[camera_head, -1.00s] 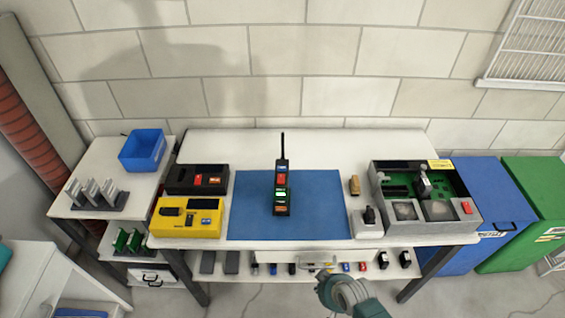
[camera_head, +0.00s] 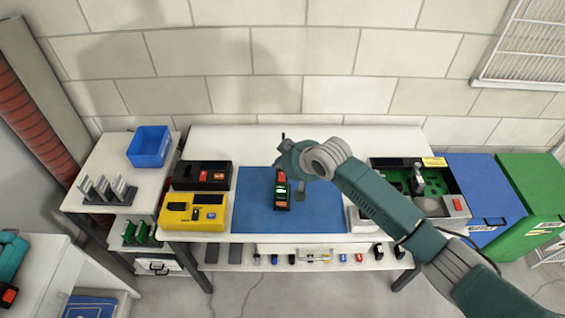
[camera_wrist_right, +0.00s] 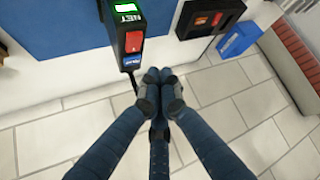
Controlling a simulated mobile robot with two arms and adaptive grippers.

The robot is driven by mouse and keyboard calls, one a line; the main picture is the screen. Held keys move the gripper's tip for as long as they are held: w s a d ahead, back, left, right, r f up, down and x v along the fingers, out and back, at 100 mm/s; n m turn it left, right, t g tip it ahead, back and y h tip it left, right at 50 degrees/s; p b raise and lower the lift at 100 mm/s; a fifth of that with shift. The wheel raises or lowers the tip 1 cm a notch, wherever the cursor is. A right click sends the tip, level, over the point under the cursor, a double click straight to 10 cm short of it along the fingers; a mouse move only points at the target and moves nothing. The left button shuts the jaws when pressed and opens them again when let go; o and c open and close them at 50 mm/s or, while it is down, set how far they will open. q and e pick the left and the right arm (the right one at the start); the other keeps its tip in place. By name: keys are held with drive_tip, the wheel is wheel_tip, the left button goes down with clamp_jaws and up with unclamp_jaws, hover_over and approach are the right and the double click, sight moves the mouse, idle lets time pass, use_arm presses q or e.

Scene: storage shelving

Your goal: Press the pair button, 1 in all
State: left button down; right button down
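A black handheld radio (camera_head: 282,193) with a lit green screen stands on the blue mat (camera_head: 325,205). In the right wrist view the radio (camera_wrist_right: 122,18) shows a "NET" label, a red button (camera_wrist_right: 133,42) and a small blue label below it. I cannot read a "pair" label clearly. My left gripper is out of view.
A black box (camera_head: 202,176) and a yellow box (camera_head: 192,212) stand left of the mat. A circuit-board station (camera_head: 435,185) is on the right, partly behind my right arm. A blue bin (camera_head: 149,147) is at the far left. A lower shelf holds several small items.

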drive_tip(key=w+r, duration=0.5)
drive_tip(key=shift+d+t, duration=0.3)
drive_tip(key=shift+d, duration=0.15)
drive_tip(key=shift+w, duration=0.1)
wheel_tip(320, 180, down, 7)
drive_tip(key=b, duration=0.6)
drive_tip(key=shift+r+b, duration=0.2)
drive_tip(key=shift+b, duration=0.1)
drive_tip(key=shift+f+b, duration=0.4)
drive_tip(key=shift+f, duration=0.6)
drive_tip(key=shift+f, duration=0.1)
drive_tip(key=shift+f, duration=0.35)
